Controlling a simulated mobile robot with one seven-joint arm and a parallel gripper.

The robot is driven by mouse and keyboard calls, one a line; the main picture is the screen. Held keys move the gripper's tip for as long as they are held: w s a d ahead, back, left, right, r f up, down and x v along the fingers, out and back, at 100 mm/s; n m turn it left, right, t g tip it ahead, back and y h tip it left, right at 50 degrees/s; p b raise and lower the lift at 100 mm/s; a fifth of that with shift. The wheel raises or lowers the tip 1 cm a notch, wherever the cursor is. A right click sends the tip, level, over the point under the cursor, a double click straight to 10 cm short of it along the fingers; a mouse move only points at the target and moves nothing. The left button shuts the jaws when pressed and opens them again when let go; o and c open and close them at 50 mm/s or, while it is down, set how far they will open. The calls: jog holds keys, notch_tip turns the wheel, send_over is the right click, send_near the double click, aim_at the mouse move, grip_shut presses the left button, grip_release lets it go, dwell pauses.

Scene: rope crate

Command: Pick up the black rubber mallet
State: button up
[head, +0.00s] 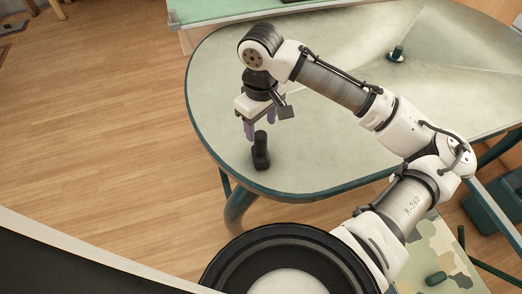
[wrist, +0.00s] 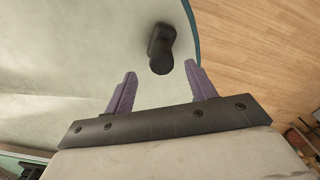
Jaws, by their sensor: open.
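The black rubber mallet (head: 261,152) stands on the pale green table near its rounded left end, with its thinner part pointing up. In the wrist view the mallet (wrist: 160,48) shows beyond the fingertips, between their lines and nearer the right finger. I cannot tell from these views whether a finger touches the mallet.
The table (head: 215,85) has a dark green rim and is mostly bare around the mallet. A small dark green object (head: 397,53) stands farther back on it. A second green-topped table (head: 215,12) adjoins at the back. Wooden floor (head: 100,120) is open at left.

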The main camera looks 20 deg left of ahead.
notch_tip(320, 180, down, 9)
jog(key=shift+s+r+p, duration=0.15)
jog(key=shift+p, duration=0.45)
jog(key=shift+c, duration=0.4)
grip_shut()
